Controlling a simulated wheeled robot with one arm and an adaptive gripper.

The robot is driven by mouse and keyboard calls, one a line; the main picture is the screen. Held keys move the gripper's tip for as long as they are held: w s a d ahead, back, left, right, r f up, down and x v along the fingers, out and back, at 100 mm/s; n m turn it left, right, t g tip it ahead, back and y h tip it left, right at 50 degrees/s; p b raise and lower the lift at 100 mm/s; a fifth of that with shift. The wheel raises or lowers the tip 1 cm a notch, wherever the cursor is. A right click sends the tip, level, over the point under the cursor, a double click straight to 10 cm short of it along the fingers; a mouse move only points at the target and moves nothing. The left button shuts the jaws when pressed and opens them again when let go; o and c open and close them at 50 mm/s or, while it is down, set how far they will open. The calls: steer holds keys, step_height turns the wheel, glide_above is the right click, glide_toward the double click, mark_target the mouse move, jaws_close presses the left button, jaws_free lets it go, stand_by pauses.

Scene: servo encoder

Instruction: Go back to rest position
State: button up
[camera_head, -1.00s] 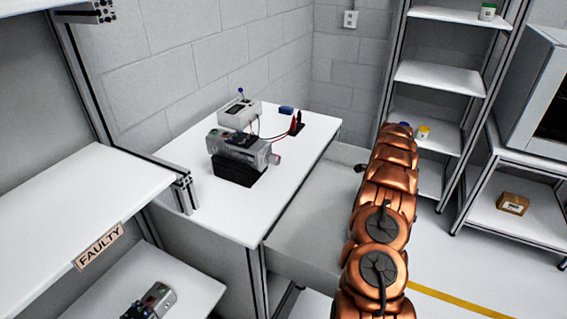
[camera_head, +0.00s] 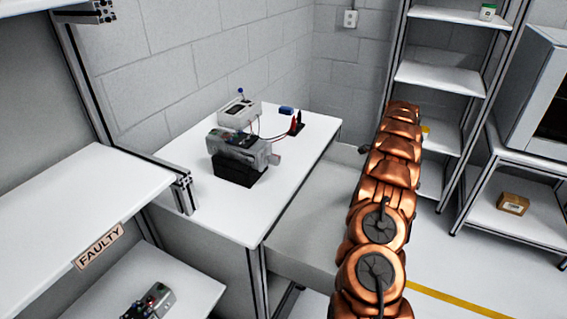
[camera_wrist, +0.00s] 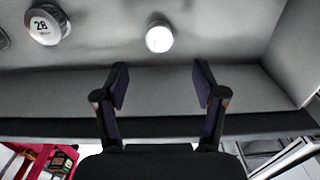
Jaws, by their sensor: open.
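My gripper (camera_wrist: 161,88) is open in the wrist view, its two dark fingers apart with nothing between them. In the head view my copper-coloured arm reaches away on the right, and the gripper itself is hidden behind it. A grey servo motor (camera_head: 245,150) sits on a black block (camera_head: 238,172) on the white table (camera_head: 225,218). A test device (camera_head: 240,112) stands behind it, with thin wires leading to red and black probes (camera_head: 297,124).
A white shelf labelled FAULTY (camera_head: 99,246) is at the left, with another unit (camera_head: 150,303) on a lower shelf. A shelf rack (camera_head: 440,77) stands behind my arm. A small box (camera_head: 512,203) lies on a rack at the right. The wrist view shows round containers (camera_wrist: 47,25), (camera_wrist: 159,38).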

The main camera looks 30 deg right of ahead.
step_height(320, 180, up, 4)
steer(key=shift+f, duration=0.1)
stand_by(0.4)
steer(key=w+a+r+n+y, duration=0.1)
steer(key=a+r+n, duration=0.55)
steer(key=a, duration=0.65)
steer(key=w+a+r+n, duration=0.1)
steer(key=a+r+n, duration=0.5)
steer(key=a, duration=0.8)
steer(key=s+a+r+n, duration=0.3)
steer(key=s+a, duration=0.2)
steer(key=a, duration=0.2)
steer(key=s+a+r+n, duration=0.25)
steer(key=s+a, duration=0.25)
steer(key=a, duration=0.3)
steer(key=s+a+f+n, duration=0.1)
steer(key=s+a+n, duration=0.2)
steer(key=s, duration=0.5)
steer(key=s+a+f+n+g, duration=0.1)
steer(key=s+a+n, duration=0.2)
steer(key=s, duration=0.6)
steer(key=s+a+f+n+h, duration=0.1)
steer(key=s+a+n, duration=0.2)
steer(key=s, duration=0.6)
steer(key=shift+a+f+n+g, duration=0.2)
steer(key=shift+a+n+g, duration=0.2)
steer(key=shift+n, duration=0.5)
